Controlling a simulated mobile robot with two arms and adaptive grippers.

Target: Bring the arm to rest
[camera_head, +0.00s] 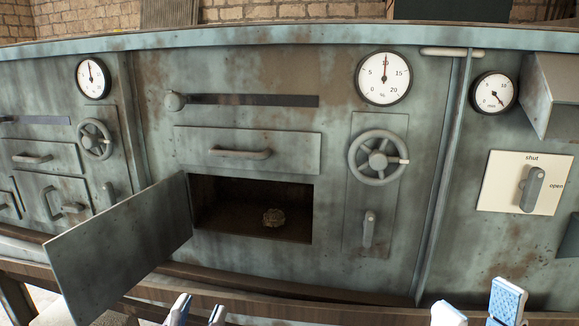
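My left gripper (197,311) shows at the bottom edge, left of centre, with only its two blue-and-white fingertips in view. They stand apart with nothing between them. My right gripper (477,309) shows at the bottom edge, right of centre. Its two fingertips are also apart and nothing is seen between them. Both grippers appear below and in front of the panel, and neither is seen holding any part of it. The rest of both arms is out of view.
A grey-green metal panel (270,75) fills the view. A hinged door (120,250) stands open at lower left, beside a compartment holding a rough lump (273,217). A handwheel (378,157), gauges and a lever (531,190) pointing up towards "shut" sit further right.

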